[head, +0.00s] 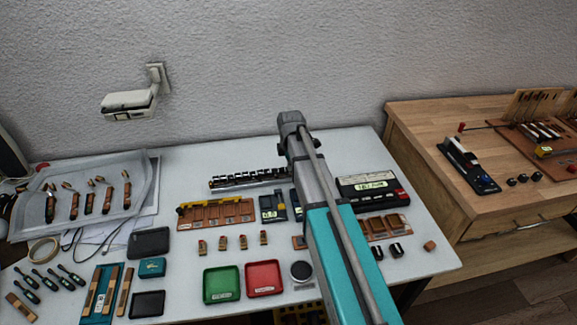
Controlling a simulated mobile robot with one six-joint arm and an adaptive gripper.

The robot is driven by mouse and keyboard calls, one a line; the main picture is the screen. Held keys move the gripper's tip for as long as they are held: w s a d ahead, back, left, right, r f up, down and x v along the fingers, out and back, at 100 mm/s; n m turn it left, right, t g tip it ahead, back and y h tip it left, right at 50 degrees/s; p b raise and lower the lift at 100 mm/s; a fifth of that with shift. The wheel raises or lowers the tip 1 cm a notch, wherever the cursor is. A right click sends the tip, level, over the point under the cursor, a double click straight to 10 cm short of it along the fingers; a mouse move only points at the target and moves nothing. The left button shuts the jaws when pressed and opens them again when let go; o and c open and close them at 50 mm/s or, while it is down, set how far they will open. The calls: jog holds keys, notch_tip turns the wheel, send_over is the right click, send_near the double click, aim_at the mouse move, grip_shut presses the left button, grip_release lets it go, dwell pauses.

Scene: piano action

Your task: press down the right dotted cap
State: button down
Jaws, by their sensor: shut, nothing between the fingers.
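I cannot pick out a cap with dots in the head view; at this size no dots show. Two small dark pieces stand near the table's front right, a left one (377,253) and a right one (396,250); I cannot tell whether they are caps. A round dark piece with a pale rim (302,271) lies beside the red tray. My arm rises from the bottom across the right half of the table and hides part of it. My gripper does not show.
A green tray (221,284) and a red tray (263,279) lie at the front. A black device with a pale display (366,186) is behind my arm on the right. A wooden bench (420,125) with tools adjoins on the right. The table's back left centre is clear.

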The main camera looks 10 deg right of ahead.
jog(key=shift+w, duration=0.2)
jog(key=shift+w+r, duration=0.2)
jog(key=shift+w, duration=0.4)
jog(key=shift+r+p, duration=0.2)
jog(key=shift+p, duration=0.2)
notch_tip(320, 180, up, 14)
jog(key=p, duration=1.3)
jog(key=shift+f+p, duration=0.2)
jog(key=shift+p, duration=0.1)
jog(key=shift+s, duration=0.15)
jog(key=shift+s+g, duration=0.3)
jog(key=shift+s, duration=0.3)
